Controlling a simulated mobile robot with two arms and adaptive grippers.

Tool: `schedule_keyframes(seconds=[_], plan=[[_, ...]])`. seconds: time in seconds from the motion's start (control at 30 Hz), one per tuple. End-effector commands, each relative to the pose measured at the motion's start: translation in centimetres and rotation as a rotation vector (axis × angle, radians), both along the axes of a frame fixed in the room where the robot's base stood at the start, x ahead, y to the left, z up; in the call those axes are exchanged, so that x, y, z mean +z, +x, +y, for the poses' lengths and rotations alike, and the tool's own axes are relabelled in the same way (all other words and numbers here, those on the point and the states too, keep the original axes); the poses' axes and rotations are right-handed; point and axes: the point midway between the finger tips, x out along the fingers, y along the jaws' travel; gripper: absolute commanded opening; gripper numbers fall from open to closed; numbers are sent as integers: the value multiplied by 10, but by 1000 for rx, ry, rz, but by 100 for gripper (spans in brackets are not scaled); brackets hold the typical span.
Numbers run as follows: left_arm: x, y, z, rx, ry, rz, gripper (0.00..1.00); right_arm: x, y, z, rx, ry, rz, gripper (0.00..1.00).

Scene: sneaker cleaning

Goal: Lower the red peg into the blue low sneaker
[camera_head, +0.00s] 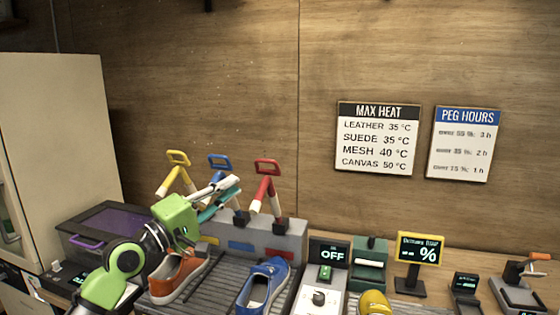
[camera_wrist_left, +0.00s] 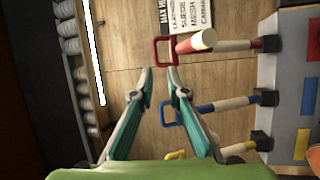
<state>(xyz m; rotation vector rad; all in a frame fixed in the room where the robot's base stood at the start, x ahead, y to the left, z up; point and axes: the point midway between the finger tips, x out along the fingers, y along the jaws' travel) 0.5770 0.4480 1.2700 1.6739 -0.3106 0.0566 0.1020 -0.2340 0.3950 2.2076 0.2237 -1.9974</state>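The red peg (camera_head: 264,187) has a red loop handle and a white section, and stands upright at the right end of the grey rack (camera_head: 290,237). The blue low sneaker (camera_head: 253,295) sits in front of the rack, its opening facing up. My left gripper (camera_head: 238,184) is in front of the rack, between the blue peg and the red peg. In the left wrist view my left gripper (camera_wrist_left: 160,72) has its fingers apart with nothing between them. The red peg (camera_wrist_left: 232,45) shows there just beyond the fingertips, apart from them. My right gripper is not in view.
A yellow peg (camera_head: 177,170) and a blue peg (camera_head: 221,163) stand left of the red one. An orange sneaker (camera_head: 190,270) sits left of the blue one.

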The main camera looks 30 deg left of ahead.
Motion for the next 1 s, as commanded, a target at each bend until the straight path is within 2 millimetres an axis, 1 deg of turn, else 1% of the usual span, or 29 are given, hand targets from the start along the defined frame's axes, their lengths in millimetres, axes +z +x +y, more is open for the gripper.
schedule_keyframes(seconds=[0.03,0.17,0.27,0.4,0.47,0.57,0.7,0.8,1.0], plan=[[5,1,0,-3,-8,-7,14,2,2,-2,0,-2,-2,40],[11,11,-2,-3,-11,-8,14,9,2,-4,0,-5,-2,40],[16,26,-4,-3,-9,-8,14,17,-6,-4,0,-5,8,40],[21,49,-8,-2,-9,-9,14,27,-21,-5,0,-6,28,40],[23,59,-10,-2,-8,-8,14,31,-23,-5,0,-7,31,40],[26,75,-13,-2,-9,-7,14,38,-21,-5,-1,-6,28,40],[30,97,-16,-1,-10,-7,14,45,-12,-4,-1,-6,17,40],[32,110,-19,-2,-8,-7,14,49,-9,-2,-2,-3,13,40],[34,127,-22,-2,-7,-5,14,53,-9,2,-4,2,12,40]])
